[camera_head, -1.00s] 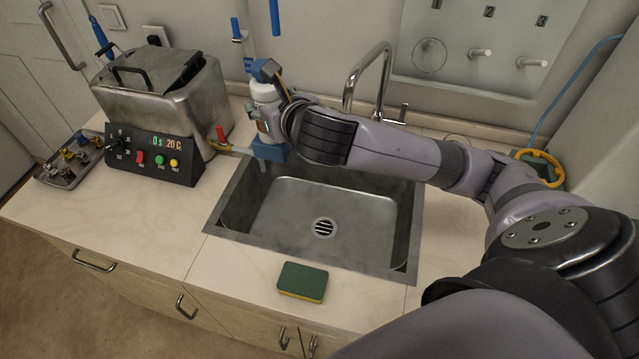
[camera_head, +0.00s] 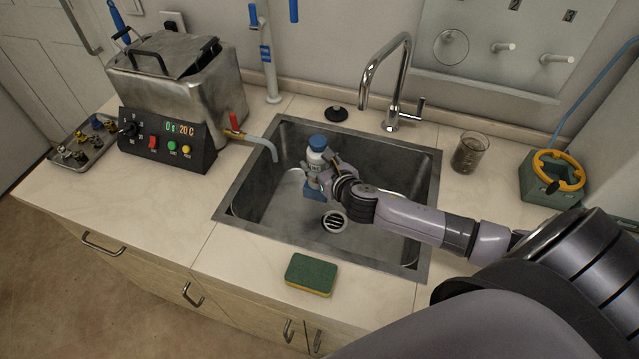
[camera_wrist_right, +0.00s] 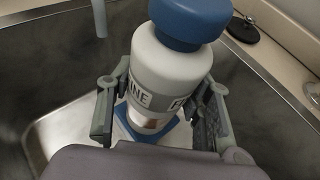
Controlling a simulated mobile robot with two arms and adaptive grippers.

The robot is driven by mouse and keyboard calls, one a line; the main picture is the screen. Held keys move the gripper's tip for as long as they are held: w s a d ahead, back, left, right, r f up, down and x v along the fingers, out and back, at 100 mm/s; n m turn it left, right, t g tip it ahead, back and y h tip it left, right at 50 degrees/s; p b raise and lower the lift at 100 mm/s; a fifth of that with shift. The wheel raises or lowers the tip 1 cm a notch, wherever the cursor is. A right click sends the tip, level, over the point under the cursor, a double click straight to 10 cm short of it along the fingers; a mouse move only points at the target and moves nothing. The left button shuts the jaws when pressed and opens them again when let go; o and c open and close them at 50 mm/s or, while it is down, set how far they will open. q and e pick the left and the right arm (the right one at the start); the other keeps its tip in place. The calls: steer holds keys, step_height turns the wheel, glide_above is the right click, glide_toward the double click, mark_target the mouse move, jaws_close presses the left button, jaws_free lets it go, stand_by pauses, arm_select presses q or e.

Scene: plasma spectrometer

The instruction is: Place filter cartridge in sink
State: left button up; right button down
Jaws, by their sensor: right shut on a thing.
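The filter cartridge (camera_head: 316,159) is white with a blue cap and a blue base. It is upright, inside the outline of the sink (camera_head: 300,242), left of the drain. My right gripper (camera_head: 318,178) is shut around its body. In the right wrist view, the fingers (camera_wrist_right: 160,105) flank the cartridge (camera_wrist_right: 172,72), and part of its dark label lettering shows. I cannot tell whether the blue base touches the sink floor. My left gripper is not in view.
A hose outlet (camera_head: 262,143) hangs over the sink's left edge, and a faucet (camera_head: 393,85) stands behind it. A black stopper (camera_head: 336,113) is on the back counter. A glass beaker (camera_head: 470,153) stands right. A sponge (camera_head: 311,274) lies in front. Sink floor around the drain is clear.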

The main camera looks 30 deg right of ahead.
step_height(320, 180, down, 5)
steer(key=shift+r+b, duration=0.2)
steer(key=shift+b, duration=0.15)
steer(key=shift+f+b, duration=0.5)
steer(key=shift+f, duration=1.45)
steer(key=shift+f, duration=0.15)
steer(key=c, duration=0.8)
jaws_free()
steer(key=shift+s, duration=0.2)
steer(key=v, duration=1.1)
steer(key=shift+s+r, duration=0.25)
steer(key=shift+s, duration=0.05)
